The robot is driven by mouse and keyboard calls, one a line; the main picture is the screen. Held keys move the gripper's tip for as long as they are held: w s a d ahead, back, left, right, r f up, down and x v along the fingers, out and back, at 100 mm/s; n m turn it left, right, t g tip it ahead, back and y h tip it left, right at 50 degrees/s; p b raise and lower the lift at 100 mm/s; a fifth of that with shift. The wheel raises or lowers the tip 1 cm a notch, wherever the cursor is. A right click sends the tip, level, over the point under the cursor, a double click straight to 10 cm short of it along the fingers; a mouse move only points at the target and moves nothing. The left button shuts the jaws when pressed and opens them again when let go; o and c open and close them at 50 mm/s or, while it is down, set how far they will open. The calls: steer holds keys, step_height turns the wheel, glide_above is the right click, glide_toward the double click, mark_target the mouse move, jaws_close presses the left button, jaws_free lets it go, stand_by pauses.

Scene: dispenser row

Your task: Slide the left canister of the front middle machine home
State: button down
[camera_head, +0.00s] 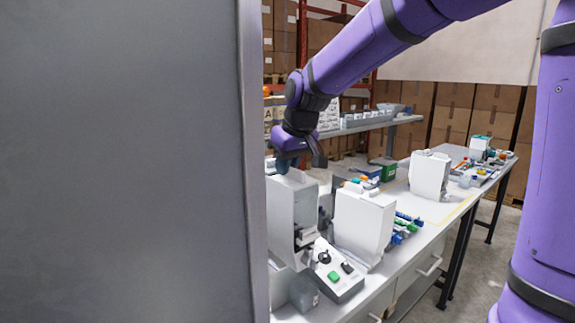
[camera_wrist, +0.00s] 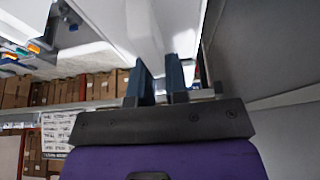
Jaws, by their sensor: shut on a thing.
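A tall white canister (camera_head: 290,208) stands upright at the left of the front machine, partly cut off by a grey panel edge. A second white canister (camera_head: 363,224) stands to its right, with a dark gap between them. The machine's control box (camera_head: 336,273), with a green button and black knobs, sits low in front. My gripper (camera_head: 282,168) comes down on the left canister's top from behind and is shut on it. In the wrist view, the fingers (camera_wrist: 162,78) reach up to the white canister body (camera_wrist: 140,28). The exact contact is partly hidden.
A large grey panel (camera_head: 120,160) fills the left of the head view, close to the left canister. The white bench (camera_head: 430,212) runs to the back right. It carries another white machine (camera_head: 429,174) and small coloured parts. Shelves with boxes stand behind.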

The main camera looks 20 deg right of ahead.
steer(key=shift+w+f, duration=0.1)
steer(key=shift+w+a+f, duration=0.25)
steer(key=shift+w+f, duration=0.4)
steer(key=shift+f, duration=0.1)
steer(key=shift+f, duration=0.45)
steer(key=c, duration=1.1)
jaws_free()
steer(key=shift+o, duration=0.2)
steer(key=shift+s, duration=0.1)
steer(key=v, duration=1)
steer(key=shift+s+r, duration=0.1)
steer(key=shift+r, duration=0.25)
